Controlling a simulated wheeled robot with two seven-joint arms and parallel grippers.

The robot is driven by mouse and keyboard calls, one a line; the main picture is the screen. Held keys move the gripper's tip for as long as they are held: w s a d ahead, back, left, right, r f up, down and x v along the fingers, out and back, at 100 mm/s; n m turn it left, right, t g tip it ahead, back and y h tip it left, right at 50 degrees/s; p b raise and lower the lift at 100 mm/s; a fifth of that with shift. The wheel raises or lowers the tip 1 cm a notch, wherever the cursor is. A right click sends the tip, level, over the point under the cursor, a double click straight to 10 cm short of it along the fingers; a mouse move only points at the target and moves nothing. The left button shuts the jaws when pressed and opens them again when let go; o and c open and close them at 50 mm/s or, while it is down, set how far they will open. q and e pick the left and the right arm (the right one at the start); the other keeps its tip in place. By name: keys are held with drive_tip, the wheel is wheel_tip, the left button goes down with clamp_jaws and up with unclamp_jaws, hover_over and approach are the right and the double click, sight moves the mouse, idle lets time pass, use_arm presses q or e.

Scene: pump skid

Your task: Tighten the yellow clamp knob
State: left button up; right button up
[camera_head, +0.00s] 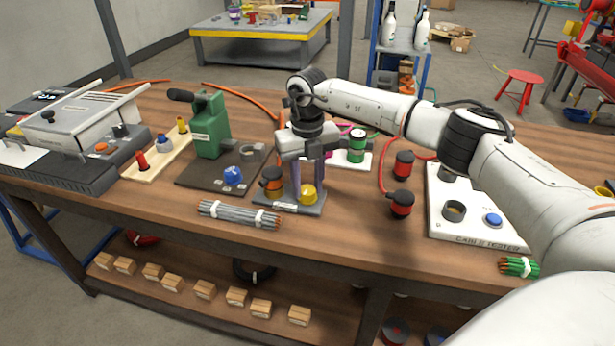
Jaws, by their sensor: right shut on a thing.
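The yellow clamp knob (308,195) sits low on a small dark grey base (292,209) near the front middle of the workbench. My right arm reaches in from the right, and its gripper (306,184) points down over this base. Its two fingers come down on either side of the yellow knob and are shut on it. The fingertips partly cover the knob, so the exact contact is hard to see. My left gripper is not in view.
A green press (209,125) with a blue knob (233,176) stands left of the gripper. A bundle of grey rods (238,214) lies in front. Red-and-black connectors (401,203) and a white cable tester board (470,222) are to the right.

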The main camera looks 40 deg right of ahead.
sight(307, 189)
drive_tip(key=m+p, duration=0.1)
drive_tip(key=m, duration=0.1)
drive_tip(key=shift+r+m+p, duration=0.2)
drive_tip(key=shift+m+p, duration=0.1)
drive_tip(key=shift+m, duration=0.1)
drive_tip(key=shift+w+f+m+p, duration=0.1)
drive_tip(key=shift+m+p, duration=0.95)
drive_tip(key=shift+m, duration=1.05)
drive_tip(key=o, duration=1)
drive_tip(key=shift+o, duration=0.2)
wheel_tip(307, 189, up, 10)
drive_tip(key=shift+b, duration=0.45)
